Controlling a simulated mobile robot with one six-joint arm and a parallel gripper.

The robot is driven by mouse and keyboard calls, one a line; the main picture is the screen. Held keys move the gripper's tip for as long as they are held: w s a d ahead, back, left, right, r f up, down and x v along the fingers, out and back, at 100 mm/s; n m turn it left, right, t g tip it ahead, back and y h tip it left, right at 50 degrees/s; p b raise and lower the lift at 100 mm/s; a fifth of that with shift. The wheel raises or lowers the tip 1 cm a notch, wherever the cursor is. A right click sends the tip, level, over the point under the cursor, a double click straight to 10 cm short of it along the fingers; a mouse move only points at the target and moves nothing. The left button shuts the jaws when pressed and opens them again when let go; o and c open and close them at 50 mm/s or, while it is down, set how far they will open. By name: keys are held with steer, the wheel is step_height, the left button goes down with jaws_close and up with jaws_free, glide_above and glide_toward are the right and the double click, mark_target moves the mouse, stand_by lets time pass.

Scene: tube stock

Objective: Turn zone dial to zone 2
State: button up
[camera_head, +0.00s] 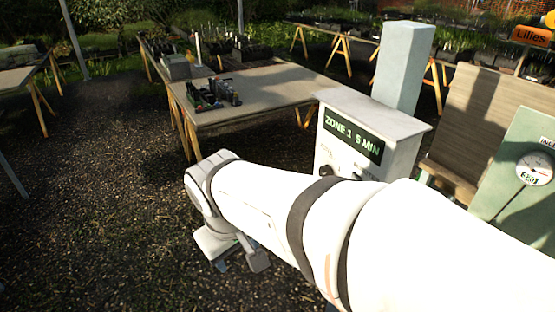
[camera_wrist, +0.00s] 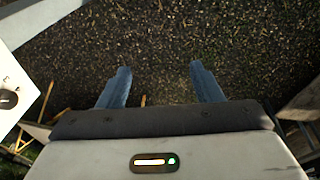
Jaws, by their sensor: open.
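A pale control box (camera_head: 372,110) stands right of centre in the head view, with a dark display reading "ZONE 1 5 MIN" (camera_head: 352,138). A dark round dial (camera_head: 327,171) shows below the display, partly hidden by my arm. In the wrist view a white panel (camera_wrist: 14,68) with a dark round knob (camera_wrist: 8,99) shows at the left edge; its pointer setting is too small to read. My gripper (camera_wrist: 160,75) is open and empty, its two bluish fingers apart over the gravel, away from the box. In the head view it is low and left of the box.
A wooden trestle table (camera_head: 265,88) with small dark trays (camera_head: 205,95) stands behind. A pale post (camera_head: 403,65) rises behind the box. A green panel with a round gauge (camera_head: 535,168) stands at the right. Gravel (camera_head: 90,200) on the left is clear.

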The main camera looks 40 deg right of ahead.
steer(key=w+d+f+n+g+h+b, duration=0.1)
steer(key=w+d+h, duration=0.4)
steer(key=d, duration=1)
steer(key=w+d+f+n+g+h+b, duration=0.1)
steer(key=w+d+n+g+h+b, duration=0.2)
steer(key=d+h, duration=0.8)
steer(key=w+d+n+g, duration=0.1)
steer(key=w+d+n, duration=0.1)
steer(key=d+n, duration=0.1)
steer(key=shift+d, duration=0.45)
steer(key=shift+c, duration=0.2)
steer(key=c, duration=0.9)
